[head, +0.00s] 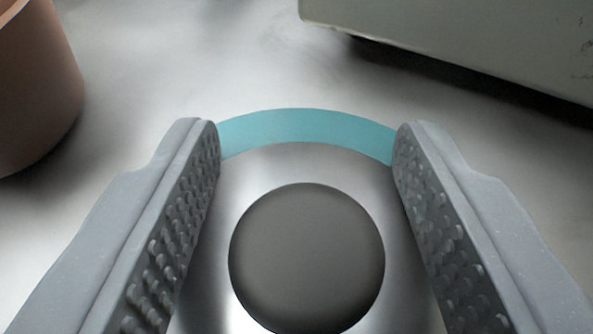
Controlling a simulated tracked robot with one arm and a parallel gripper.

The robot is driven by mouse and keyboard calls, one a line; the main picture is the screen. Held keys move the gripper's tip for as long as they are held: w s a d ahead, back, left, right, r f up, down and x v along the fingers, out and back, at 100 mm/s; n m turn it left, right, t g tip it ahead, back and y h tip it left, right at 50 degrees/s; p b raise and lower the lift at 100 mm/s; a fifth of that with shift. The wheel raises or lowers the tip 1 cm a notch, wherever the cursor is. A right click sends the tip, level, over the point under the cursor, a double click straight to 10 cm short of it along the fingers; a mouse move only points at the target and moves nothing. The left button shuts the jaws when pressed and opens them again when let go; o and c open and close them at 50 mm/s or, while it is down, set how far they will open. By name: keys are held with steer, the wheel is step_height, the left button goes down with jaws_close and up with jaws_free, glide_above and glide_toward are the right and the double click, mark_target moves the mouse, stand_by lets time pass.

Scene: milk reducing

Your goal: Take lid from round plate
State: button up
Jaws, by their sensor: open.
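The lid (300,165) is a shiny metal disc with a dark round knob (306,258) in its middle. It lies in the lower middle of the head view. A teal plate (305,124) shows as a curved band beyond the lid's far edge; the rest of it is hidden by the lid and my fingers. My gripper (308,150) is open, with one textured grey finger on each side of the knob. Gaps show between the knob and both fingers. I cannot tell whether the fingertips touch the lid or the plate.
A brown-pink round pot (35,90) stands at the upper left. A pale box-like object (470,35) with a dark shadow under its edge fills the upper right. The grey metallic surface (190,50) between them is clear.

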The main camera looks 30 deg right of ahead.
mark_target(320, 186)
steer(key=shift+w, duration=0.15)
jaws_close()
steer(key=shift+r, duration=0.1)
steer(key=shift+r+p, duration=0.7)
steer(key=shift+r, duration=0.9)
steer(key=shift+s+r, duration=0.2)
steer(key=shift+s, duration=0.1)
steer(key=s, duration=0.4)
steer(key=s+a+p, duration=0.1)
steer(key=s, duration=0.3)
steer(key=s+r+p, duration=0.1)
steer(key=s, duration=0.3)
steer(key=shift+s+a+r, duration=0.1)
steer(key=shift+s+a, duration=0.05)
steer(key=shift+a, duration=0.1)
steer(key=shift+s, duration=0.3)
steer(key=b, duration=0.4)
steer(key=shift+s+a+f, duration=0.1)
steer(key=shift+s+f, duration=0.1)
steer(key=shift+s, duration=0.2)
steer(key=s+b, duration=0.1)
steer(key=b, duration=0.2)
steer(key=shift+s+a+r+b, duration=0.1)
steer(key=shift+s+r+b, duration=0.1)
steer(key=shift+b, duration=0.15)
